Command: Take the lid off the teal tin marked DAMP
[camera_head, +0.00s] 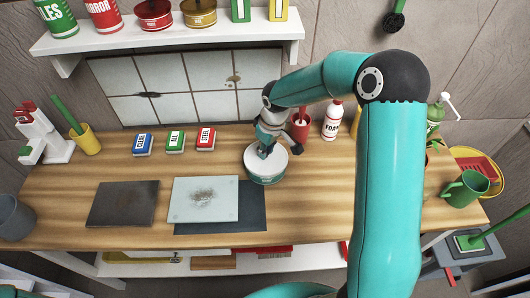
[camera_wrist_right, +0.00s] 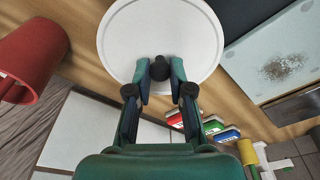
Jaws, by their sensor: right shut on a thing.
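The teal tin (camera_head: 266,180) stands on the wooden bench, right of the flat plates. Its label is too small to read. A round white lid (camera_head: 277,163) covers its top and fills the upper middle of the right wrist view (camera_wrist_right: 190,25); I cannot tell if it is seated or slightly raised. My right gripper (camera_head: 265,152) comes down over the lid. In the right wrist view its two fingers are closed on the dark knob (camera_wrist_right: 159,69) at the lid's centre. My left gripper is not in view.
A red cup (camera_head: 300,130) stands close behind the tin, with a white FOAM bottle (camera_head: 332,120) to its right. A pale plate (camera_head: 205,212) lies on a dark sheet (camera_head: 254,215) to the left. Blue, green and red boxes (camera_head: 205,139) sit behind. Bare wood lies right of the tin.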

